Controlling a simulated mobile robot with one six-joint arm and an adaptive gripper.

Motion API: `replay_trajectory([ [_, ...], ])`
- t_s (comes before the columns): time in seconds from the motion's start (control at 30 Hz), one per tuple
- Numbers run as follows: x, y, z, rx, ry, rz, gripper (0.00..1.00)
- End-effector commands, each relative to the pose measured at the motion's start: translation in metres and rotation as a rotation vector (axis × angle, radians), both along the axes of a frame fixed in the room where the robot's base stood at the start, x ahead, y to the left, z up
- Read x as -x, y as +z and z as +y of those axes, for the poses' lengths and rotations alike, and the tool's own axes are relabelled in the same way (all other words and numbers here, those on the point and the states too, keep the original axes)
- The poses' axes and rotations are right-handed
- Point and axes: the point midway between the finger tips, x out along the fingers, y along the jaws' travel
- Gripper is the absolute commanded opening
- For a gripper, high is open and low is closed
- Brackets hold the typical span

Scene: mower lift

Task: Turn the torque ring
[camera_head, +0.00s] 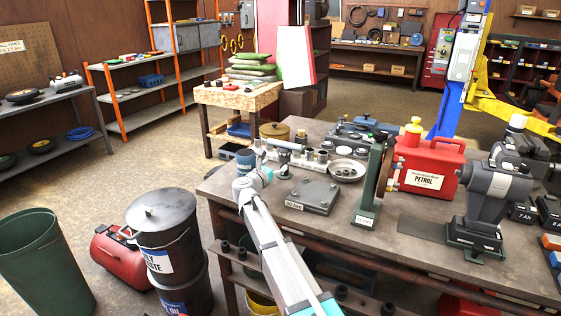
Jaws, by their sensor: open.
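My white and teal arm reaches from the bottom of the view over the left part of the workbench. My gripper (262,158) is at its far end, near the bench's left edge. It is open, and I see nothing held in it. Just right of it stands a small dark upright tool with a wider top (284,157). I cannot tell whether this carries the torque ring, and no ring is clearly readable at this size. I cannot tell whether the gripper touches the tool.
On the workbench (225,186) are a grey surface plate (313,195), a round tray (346,171), a green upright stand (371,185), a red petrol can (428,168) and a grey machine (484,205). Waste drums (168,245) stand left of the bench. Open floor lies beyond them.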

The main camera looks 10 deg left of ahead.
Motion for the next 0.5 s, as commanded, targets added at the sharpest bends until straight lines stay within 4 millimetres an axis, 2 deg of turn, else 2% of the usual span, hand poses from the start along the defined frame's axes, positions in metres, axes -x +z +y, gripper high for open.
replay_trajectory([
  [0.03,0.01,0.0,0.003,0.0,0.002,0.0,1.0],
  [0.2,0.031,0.0,0.014,0.0,0.001,0.0,1.0],
  [0.5,0.048,0.0,0.022,0.0,0.0,0.0,1.0],
])
